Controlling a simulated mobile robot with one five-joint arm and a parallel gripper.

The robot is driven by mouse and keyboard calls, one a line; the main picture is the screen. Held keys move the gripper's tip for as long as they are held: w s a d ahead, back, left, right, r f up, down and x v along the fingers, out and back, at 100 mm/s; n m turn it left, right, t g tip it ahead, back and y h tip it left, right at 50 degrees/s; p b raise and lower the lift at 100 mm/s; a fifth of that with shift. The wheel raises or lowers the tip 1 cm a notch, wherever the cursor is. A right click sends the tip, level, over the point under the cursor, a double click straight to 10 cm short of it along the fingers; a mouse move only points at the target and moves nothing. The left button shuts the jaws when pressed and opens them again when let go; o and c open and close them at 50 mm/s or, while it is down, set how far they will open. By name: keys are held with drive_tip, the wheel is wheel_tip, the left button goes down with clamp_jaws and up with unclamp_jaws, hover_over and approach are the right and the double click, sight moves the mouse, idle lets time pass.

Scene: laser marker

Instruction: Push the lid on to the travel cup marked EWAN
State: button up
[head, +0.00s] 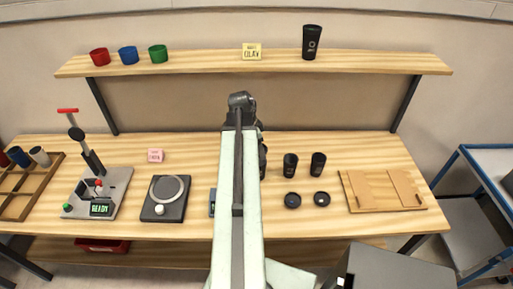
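Two black cups stand upright on the table right of my arm, a left one (290,165) and a right one (318,164). Small marks on them are too small to read, so I cannot tell which is EWAN. Two round black lids, a left one (292,200) and a right one (322,198), lie flat in front of the cups, apart from them. Another black cup (312,42) with a pale mark stands on the shelf. My gripper's fingers are not clear.
A round-plated device (166,198), a lever press (100,190) showing READY, a pink card (155,155) and a compartment tray (28,190) are at left. The shelf (200,63) holds coloured cups and a yellow card (251,51).

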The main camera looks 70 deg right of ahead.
drive_tip(key=shift+f+b, duration=1.75)
drive_tip(key=shift+f, duration=0.4)
drive_tip(key=shift+f, duration=0.15)
drive_tip(key=o, duration=1.7)
wheel_tip(320, 180, up, 7)
drive_tip(key=p, duration=0.7)
